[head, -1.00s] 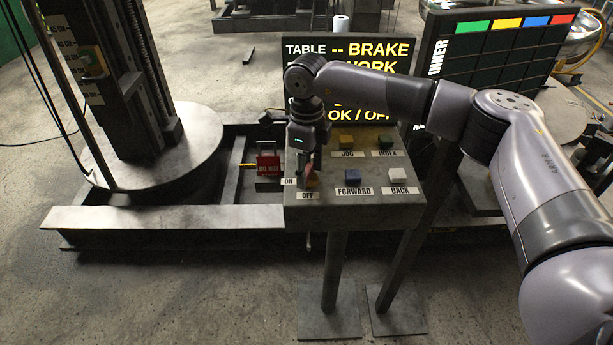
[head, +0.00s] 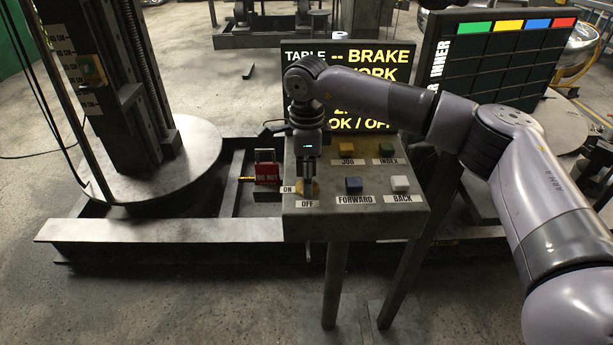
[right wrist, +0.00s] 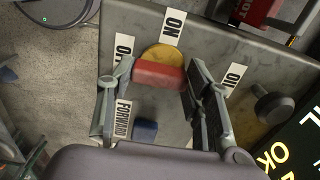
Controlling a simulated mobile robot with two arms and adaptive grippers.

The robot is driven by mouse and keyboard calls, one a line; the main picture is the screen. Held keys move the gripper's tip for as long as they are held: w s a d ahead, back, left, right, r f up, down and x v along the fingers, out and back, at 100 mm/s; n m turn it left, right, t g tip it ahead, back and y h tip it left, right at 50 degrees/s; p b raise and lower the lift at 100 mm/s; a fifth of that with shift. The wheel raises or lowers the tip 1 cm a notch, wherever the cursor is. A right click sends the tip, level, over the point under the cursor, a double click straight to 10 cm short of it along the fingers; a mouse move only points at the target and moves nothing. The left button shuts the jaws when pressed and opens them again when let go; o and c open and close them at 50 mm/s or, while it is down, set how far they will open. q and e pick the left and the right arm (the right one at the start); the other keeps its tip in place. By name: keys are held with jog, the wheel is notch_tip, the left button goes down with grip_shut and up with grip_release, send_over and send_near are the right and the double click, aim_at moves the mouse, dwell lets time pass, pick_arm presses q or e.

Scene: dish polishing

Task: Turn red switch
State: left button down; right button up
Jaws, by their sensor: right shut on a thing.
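The red switch (right wrist: 158,76) is a red bar handle on a round yellow base (right wrist: 165,54), beside the ON and OFF labels. In the right wrist view the bar lies between the two fingers of my right gripper (right wrist: 157,88), which is shut on it. In the head view my right gripper (head: 309,182) points down over the switch at the panel's front left corner. There the yellow base (head: 313,189) shows, but the red bar is hidden by the fingers. My left gripper is not in view.
The grey control panel (head: 292,209) carries a yellow JOG button (head: 346,149), a green INDEX button (head: 387,149), a blue FORWARD button (head: 354,184) and a white BACK button (head: 400,183). A screen (head: 390,60) stands behind.

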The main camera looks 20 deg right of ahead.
jog(key=o, duration=1.1)
jog(key=shift+o, duration=0.2)
jog(key=shift+r, duration=0.1)
notch_tip(320, 180, up, 12)
